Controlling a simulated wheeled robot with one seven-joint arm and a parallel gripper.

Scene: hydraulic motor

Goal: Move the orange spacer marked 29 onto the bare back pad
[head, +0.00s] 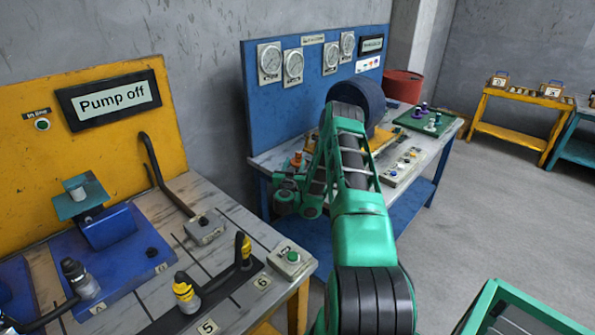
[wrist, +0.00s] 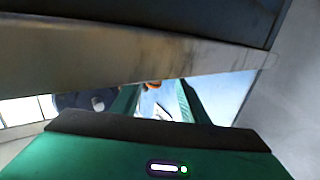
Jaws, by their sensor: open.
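An orange piece (head: 297,161) shows at the left front of the blue-backed bench (head: 258,158) in the head view, just above my gripper (head: 290,188). I cannot read a number on it, so I cannot tell whether it is the spacer marked 29. In the wrist view my gripper (wrist: 155,100) is open. A small orange bit (wrist: 153,84) shows beyond its fingers, largely hidden by a pale edge. Nothing is visibly held. I cannot make out the bare back pad; my arm covers much of the bench.
The pale edge (wrist: 130,50) crosses the wrist view close above the fingers. A dark blue drum (head: 366,92) and a green tray (head: 421,124) are on the bench. A yellow-backed bench (head: 160,262) with levers stands at left.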

